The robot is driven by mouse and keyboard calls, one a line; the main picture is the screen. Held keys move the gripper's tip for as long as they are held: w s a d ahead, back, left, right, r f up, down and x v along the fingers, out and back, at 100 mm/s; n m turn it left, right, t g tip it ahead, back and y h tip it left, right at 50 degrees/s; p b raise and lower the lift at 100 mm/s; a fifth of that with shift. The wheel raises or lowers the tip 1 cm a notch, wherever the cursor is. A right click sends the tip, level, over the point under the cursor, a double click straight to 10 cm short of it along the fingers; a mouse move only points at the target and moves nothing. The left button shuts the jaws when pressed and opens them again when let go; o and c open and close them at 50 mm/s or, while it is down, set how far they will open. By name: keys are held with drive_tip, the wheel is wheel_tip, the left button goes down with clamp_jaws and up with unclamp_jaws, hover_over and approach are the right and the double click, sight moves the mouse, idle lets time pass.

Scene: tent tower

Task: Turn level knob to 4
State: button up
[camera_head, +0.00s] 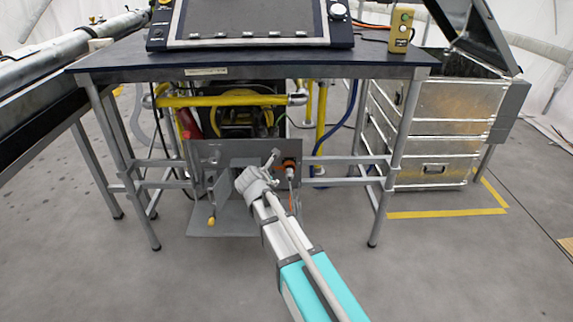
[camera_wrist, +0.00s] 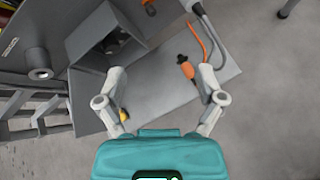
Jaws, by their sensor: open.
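No knob with a readable level scale or number shows, so I cannot tell which is the level knob. A white round knob (camera_head: 338,11) sits at the right of the console on the table. My gripper (camera_head: 262,172) is below the table, in front of a grey metal panel (camera_head: 205,153). In the wrist view my gripper (camera_wrist: 161,72) is open and empty. An orange and black part (camera_wrist: 187,67) lies close to its right fingertip; contact is unclear. A small yellow part (camera_wrist: 123,114) shows beside the left finger, partly hidden.
The dark table (camera_head: 120,60) spans above my arm and carries the console (camera_head: 250,43). A yellow control box (camera_head: 401,30) stands at its right. Metal drawers (camera_head: 435,148) are to the right. Yellow pipes (camera_head: 215,99) run behind. The floor in front is clear.

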drive_tip(key=s+d+r+m+g+p, duration=0.2)
drive_tip(key=s+d+r+m+p, duration=0.2)
drive_tip(key=d+r+m+p, duration=0.1)
drive_tip(key=shift+d+r+m+g+h+p, duration=0.35)
drive_tip(key=shift+d+m+p, duration=0.45)
drive_tip(key=shift+p, duration=0.6)
drive_tip(key=s+d+f+m+g+y, duration=0.1)
drive_tip(key=s+d+m+g, duration=0.1)
drive_tip(key=s+d+m, duration=0.2)
drive_tip(key=s+d+f+m+g+y, duration=0.1)
drive_tip(key=s+d+f+m+g, duration=0.1)
drive_tip(key=s+m, duration=0.8)
drive_tip(key=s+d+f+m+g+y, duration=0.1)
drive_tip(key=s+d+f+m+g, duration=0.1)
drive_tip(key=s+d+m+g, duration=0.2)
drive_tip(key=shift+s+d+f+m, duration=0.25)
drive_tip(key=shift+s+d+m, duration=0.7)
drive_tip(key=shift+s+m, duration=0.8)
drive_tip(key=shift+w+m+y, duration=0.25)
drive_tip(key=shift+w, duration=0.05)
